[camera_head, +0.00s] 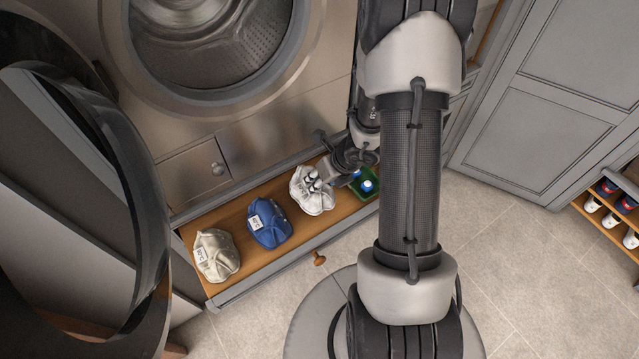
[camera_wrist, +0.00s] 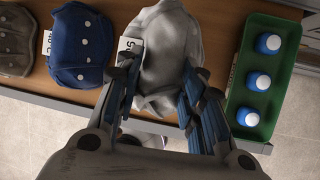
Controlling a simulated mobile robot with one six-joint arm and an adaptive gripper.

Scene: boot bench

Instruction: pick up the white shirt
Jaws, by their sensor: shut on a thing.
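The white shirt (camera_head: 310,193) is a crumpled white-grey cloth bundle in the open wooden drawer below the washing machine. In the wrist view the white shirt (camera_wrist: 168,55) lies in the middle, with a white tag at its left. My gripper (camera_head: 318,184) reaches down onto it from the right. In the wrist view my gripper (camera_wrist: 158,95) has one finger on each side of the bundle's near part and is shut on it. The cloth between the fingers is partly hidden, and I cannot tell whether it is lifted off the drawer bottom.
A blue bundle (camera_head: 269,223) and a beige bundle (camera_head: 216,254) lie to the left in the drawer (camera_head: 245,268). A shoe rack (camera_head: 612,205) is at the far right.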

